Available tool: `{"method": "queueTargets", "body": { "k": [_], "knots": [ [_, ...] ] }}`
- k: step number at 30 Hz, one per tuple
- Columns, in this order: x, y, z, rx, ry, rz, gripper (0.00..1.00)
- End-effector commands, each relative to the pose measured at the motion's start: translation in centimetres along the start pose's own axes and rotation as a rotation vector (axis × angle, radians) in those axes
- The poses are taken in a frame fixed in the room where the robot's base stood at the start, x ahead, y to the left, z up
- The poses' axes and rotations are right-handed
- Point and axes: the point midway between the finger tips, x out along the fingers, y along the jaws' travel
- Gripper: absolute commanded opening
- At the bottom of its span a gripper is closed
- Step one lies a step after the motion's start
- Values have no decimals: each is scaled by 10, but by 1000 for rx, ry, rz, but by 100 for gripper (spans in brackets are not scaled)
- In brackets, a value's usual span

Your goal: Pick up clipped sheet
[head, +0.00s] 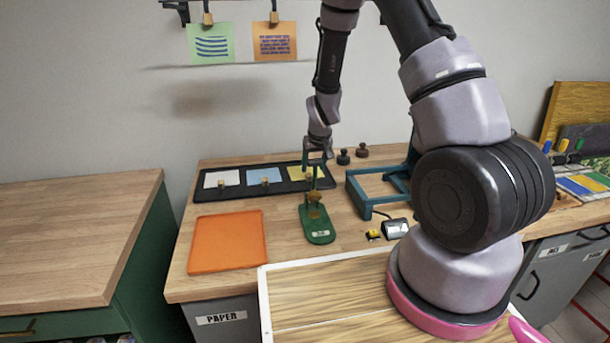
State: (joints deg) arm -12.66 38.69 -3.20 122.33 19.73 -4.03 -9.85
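Three small sheets lie in a black tray (245,192) on the workbench: a white sheet (215,178), a blue sheet (257,177) and a yellow sheet (298,173). Each appears to have a small brass clip on it. A green sheet (210,43) and an orange sheet (274,41) hang by clips from a wall rail. My gripper (316,165) points down at the tray's right end, over or just beside the yellow sheet. Its teal fingers look spread, with nothing seen between them. The height above the sheet is hard to judge.
A green stamp-like device (318,226) with a brown knob stands in front of my gripper. A teal frame (368,199) is to the right, dark knobs (343,157) behind. An orange tray (228,242) lies front left. A gap separates the left cabinet (75,240).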

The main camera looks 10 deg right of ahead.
Motion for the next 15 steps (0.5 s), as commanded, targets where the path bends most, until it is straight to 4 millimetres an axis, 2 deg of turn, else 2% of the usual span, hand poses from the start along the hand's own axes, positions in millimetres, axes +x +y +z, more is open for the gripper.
{"method": "queueTargets", "body": {
  "k": [9,15],
  "knots": [
    [42,-8,-1,1,-3,0,62],
    [52,-8,-2,1,0,-1,62]
  ]
}}
